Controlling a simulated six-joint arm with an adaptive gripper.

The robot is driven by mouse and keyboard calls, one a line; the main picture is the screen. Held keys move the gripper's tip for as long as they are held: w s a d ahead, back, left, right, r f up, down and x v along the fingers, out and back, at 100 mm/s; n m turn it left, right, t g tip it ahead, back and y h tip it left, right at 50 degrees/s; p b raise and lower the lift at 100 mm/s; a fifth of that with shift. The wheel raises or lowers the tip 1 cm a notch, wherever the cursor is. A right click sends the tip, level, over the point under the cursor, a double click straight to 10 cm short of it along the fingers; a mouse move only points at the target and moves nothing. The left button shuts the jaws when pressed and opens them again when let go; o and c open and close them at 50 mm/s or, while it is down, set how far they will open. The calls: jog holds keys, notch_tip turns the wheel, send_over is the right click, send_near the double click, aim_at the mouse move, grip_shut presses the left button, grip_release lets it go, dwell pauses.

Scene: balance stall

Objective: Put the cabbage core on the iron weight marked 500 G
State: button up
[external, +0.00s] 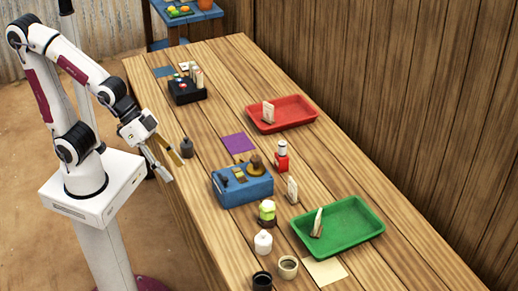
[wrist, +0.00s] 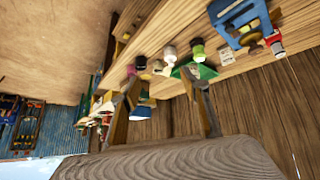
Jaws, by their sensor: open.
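A blue box scale (external: 243,193), red-and-white bottle (external: 282,155), white jar (external: 263,242), beige cup (external: 288,267) and black cup (external: 262,282) stand around. Red tray (external: 309,120) and green tray (external: 368,218) hold cards. A black holder (external: 186,96) stands further back. The purple mat (external: 238,143) is bare.

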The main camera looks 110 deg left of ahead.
jog(key=s+r+m+g, duration=0.1)
jog(key=s+r+g, duration=0.1)
jog(key=s, duration=1.2)
jog(key=shift+s+a+r, duration=0.25)
jog(key=shift+a+r, duration=0.1)
jog(key=shift+r, duration=0.25)
